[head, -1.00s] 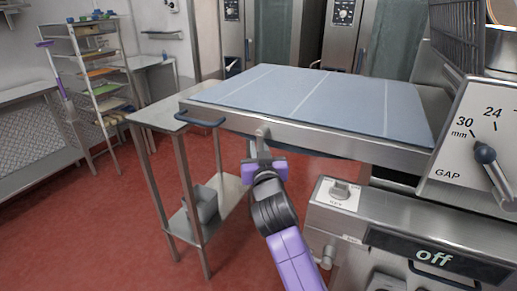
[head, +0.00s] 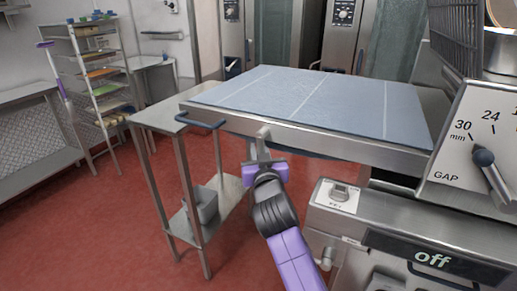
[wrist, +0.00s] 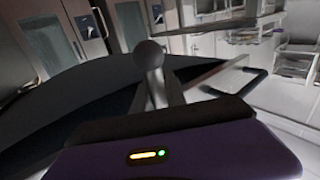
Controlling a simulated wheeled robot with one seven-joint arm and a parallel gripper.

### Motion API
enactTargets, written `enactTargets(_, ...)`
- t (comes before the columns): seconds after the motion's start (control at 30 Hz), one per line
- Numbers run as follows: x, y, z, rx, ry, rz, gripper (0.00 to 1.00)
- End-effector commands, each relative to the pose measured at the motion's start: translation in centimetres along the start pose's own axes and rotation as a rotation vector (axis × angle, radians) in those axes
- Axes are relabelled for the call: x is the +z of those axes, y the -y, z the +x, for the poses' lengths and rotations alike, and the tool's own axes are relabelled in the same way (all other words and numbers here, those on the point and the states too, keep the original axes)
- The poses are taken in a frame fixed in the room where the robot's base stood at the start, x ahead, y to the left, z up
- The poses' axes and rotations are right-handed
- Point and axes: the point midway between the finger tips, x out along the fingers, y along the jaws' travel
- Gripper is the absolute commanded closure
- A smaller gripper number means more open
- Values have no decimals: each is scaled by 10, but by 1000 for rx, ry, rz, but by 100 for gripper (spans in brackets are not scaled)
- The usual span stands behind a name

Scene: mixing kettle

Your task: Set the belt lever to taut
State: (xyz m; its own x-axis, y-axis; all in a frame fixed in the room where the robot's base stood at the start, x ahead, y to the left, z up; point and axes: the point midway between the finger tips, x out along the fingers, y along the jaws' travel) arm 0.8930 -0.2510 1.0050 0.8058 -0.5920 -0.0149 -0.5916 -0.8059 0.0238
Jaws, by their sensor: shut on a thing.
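The belt lever (head: 262,132) is a short grey metal lever at the front edge of the belt table, below the blue-grey belt (head: 310,100). My gripper (head: 262,160) is at the lever from below and is shut on it. In the wrist view the lever's round knob (wrist: 149,53) and shaft stand up between my fingers (wrist: 156,103). The lower part of the lever is hidden by my gripper. I see no readable marking for taut or slack.
A dark handle (head: 200,122) sticks out at the belt table's left corner. A steel side table (head: 165,115) stands to the left. The machine's control panel (head: 440,258), reading "off", and the gap dial (head: 484,158) are at the right. Red floor is open at the left.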

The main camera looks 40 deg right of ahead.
Motion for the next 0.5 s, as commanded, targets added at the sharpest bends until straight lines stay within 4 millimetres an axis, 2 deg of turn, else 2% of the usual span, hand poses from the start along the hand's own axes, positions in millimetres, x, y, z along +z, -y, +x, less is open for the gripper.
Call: enactTargets(0.5,-5,-16,-11,0,164,-240,100)
